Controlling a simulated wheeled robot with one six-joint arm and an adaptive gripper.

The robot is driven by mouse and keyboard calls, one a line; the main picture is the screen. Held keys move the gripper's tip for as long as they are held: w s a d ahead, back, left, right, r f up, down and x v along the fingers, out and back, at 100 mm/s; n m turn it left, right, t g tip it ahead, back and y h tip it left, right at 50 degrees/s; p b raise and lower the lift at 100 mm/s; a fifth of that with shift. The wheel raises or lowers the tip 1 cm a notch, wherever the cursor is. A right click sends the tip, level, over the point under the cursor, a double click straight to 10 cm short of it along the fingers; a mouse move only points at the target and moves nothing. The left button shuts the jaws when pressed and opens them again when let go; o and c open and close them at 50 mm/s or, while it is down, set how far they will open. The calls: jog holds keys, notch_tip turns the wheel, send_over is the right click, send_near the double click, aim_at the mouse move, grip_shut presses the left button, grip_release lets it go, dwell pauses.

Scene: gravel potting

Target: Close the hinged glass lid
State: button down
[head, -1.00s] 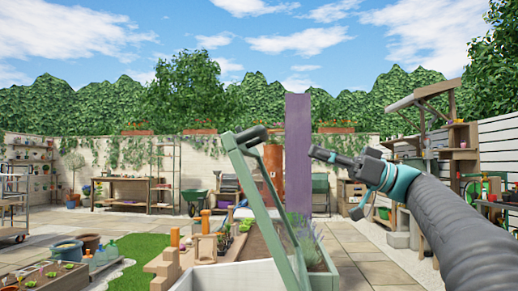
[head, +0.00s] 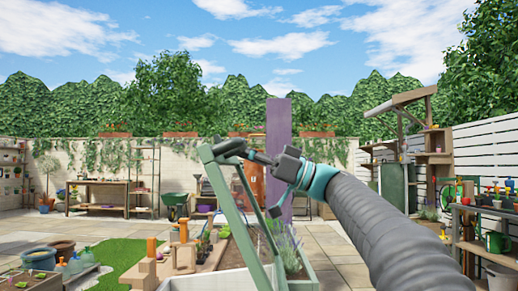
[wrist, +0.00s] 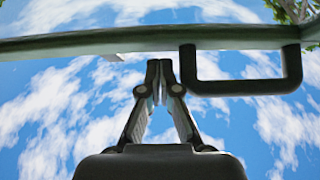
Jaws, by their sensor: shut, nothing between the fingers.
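The hinged glass lid (head: 236,215) has a pale green frame and stands raised and tilted above its planter box (head: 215,282) in the head view. A dark handle (head: 230,148) is on its top edge. My gripper (head: 252,156) is shut and empty, its tips close beside the handle. In the wrist view the lid's top rail (wrist: 90,42) crosses the picture, with the black handle (wrist: 240,86) right of my shut fingertips (wrist: 160,66). The tips reach near the rail; I cannot tell whether they touch it. The lid's hinges are not clear.
A tall purple post (head: 278,125) stands behind the lid. Raised beds with plants lie beyond the box, and a green wheelbarrow (head: 175,200) stands further back. A tool bench (head: 485,215) is at the right. Paving is open between them.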

jog(key=shift+a+f, duration=0.15)
jog(key=shift+a, duration=0.2)
jog(key=shift+a, duration=0.15)
